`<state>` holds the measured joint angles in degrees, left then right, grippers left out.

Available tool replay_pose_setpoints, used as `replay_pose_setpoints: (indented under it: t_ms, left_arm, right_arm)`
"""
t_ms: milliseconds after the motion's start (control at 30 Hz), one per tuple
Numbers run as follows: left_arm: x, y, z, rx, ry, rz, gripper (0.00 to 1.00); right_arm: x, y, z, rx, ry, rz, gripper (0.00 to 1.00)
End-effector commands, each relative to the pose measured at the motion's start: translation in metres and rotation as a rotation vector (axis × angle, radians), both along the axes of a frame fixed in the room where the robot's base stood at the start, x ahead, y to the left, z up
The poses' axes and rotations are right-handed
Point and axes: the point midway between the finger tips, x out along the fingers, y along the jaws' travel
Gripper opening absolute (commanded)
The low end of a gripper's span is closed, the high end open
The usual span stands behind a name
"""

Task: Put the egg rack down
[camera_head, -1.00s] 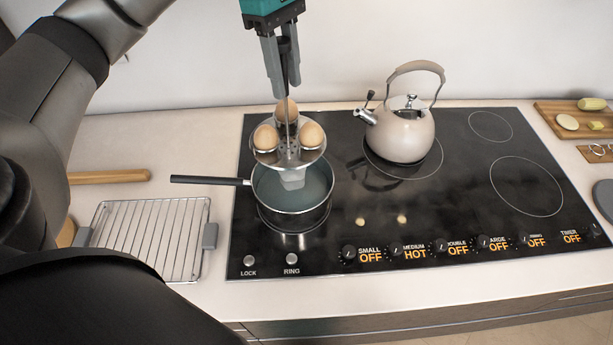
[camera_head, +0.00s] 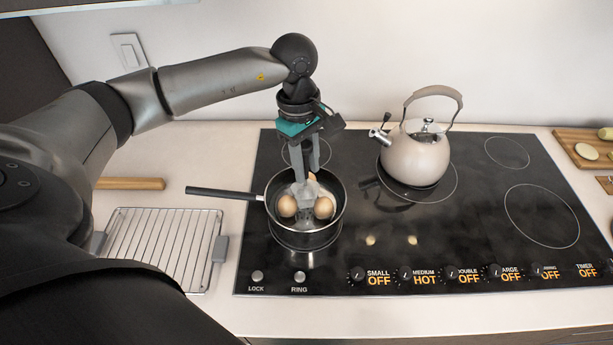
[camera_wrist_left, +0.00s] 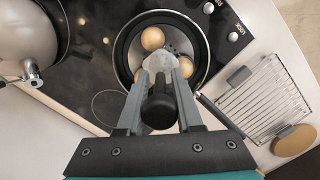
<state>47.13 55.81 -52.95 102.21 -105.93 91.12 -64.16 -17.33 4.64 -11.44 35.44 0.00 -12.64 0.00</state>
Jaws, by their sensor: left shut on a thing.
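The egg rack (camera_head: 305,220) carries brown eggs and sits low inside the dark saucepan (camera_head: 335,229), within its rim. Two eggs show clearly at the front, the left egg (camera_head: 287,206) and the right egg (camera_head: 324,207); a third is partly behind the fingers. My left gripper (camera_head: 306,178) points down over the pan and is shut on the rack's handle, which the fingers mostly hide. In the left wrist view the fingers (camera_wrist_left: 163,75) reach into the pan (camera_wrist_left: 124,40), with eggs around them. Whether the rack touches the pan bottom cannot be seen. My right gripper is not in view.
The pan stands on the left of the black cooktop (camera_head: 450,250), its handle (camera_head: 222,194) pointing left. A beige kettle (camera_head: 417,157) stands to its right. A wire rack (camera_head: 165,245) lies on the counter at left. A cutting board (camera_head: 580,148) is at far right.

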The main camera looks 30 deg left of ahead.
Motion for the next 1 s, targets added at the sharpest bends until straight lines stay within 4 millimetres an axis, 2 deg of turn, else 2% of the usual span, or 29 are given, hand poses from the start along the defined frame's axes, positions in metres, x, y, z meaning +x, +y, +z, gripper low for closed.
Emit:
replay_pose_setpoints:
  t_ms: [300, 767, 800, 1000]
  left_arm:
    - [0.000, 0.000, -0.040, -0.001, 0.001, 0.001, 0.00]
    - [0.000, 0.000, -0.048, 0.000, -0.001, 0.000, 0.00]
    - [0.000, 0.000, -0.048, 0.000, 0.001, 0.000, 0.36]
    - [0.000, 0.000, -0.047, 0.000, 0.001, 0.000, 0.58]
  right_arm:
    - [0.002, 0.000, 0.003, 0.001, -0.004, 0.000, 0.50]
    - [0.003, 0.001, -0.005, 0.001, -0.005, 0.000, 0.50]
    - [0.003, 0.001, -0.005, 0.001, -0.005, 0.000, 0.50]
    - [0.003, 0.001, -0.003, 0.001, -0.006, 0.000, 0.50]
